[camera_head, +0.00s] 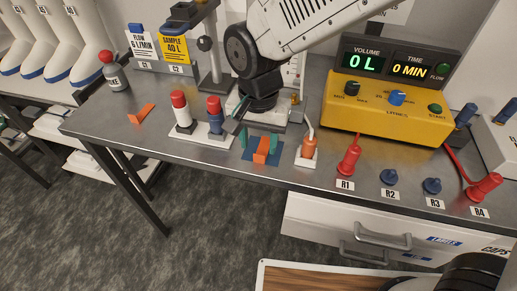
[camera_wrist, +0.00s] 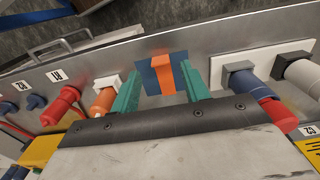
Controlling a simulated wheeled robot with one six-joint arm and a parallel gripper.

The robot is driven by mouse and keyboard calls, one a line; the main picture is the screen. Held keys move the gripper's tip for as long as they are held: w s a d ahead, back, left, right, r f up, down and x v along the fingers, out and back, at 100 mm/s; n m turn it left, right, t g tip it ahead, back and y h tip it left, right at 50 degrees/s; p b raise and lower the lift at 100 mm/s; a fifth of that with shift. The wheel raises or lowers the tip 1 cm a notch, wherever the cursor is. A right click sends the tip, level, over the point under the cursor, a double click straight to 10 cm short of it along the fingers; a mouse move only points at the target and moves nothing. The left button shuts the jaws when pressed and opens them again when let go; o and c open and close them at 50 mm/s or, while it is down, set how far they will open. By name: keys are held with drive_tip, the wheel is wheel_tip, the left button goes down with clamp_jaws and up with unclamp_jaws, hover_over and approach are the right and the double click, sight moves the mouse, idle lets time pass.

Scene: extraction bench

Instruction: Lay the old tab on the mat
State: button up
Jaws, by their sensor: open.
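A small blue mat (camera_head: 249,155) lies near the front edge of the bench. An orange tab (camera_head: 261,151) rests on it; the mat (camera_wrist: 149,80) and the tab (camera_wrist: 163,74) also show in the wrist view. My gripper (camera_head: 259,145) is over the mat, its teal fingers open, one on each side of the tab, with visible gaps in the wrist view (camera_wrist: 161,86). A second orange tab (camera_head: 142,113) lies on the bare bench at the left. I cannot tell by looks which tab is the old one.
A white holder (camera_head: 215,138) with a red-topped white cylinder (camera_head: 180,110) and a red-topped blue one (camera_head: 214,115) stands left of the mat. An orange plug (camera_head: 309,147) on a white base is close on the right. A yellow meter (camera_head: 360,112) stands behind it.

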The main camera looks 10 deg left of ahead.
wheel_tip(320, 180, up, 8)
drive_tip(key=shift+r, duration=0.15)
drive_tip(key=s+d+r, duration=0.1)
drive_tip(key=d+r, duration=0.1)
drive_tip(key=d, duration=0.7)
drive_tip(key=d+r, duration=0.3)
drive_tip(key=d, duration=0.7)
drive_tip(key=s+d+f+n+t, duration=0.1)
drive_tip(key=s+d, duration=0.9)
drive_tip(key=d, duration=0.2)
drive_tip(key=shift+s+d+f+n, duration=0.25)
drive_tip(key=shift+s+n, duration=0.05)
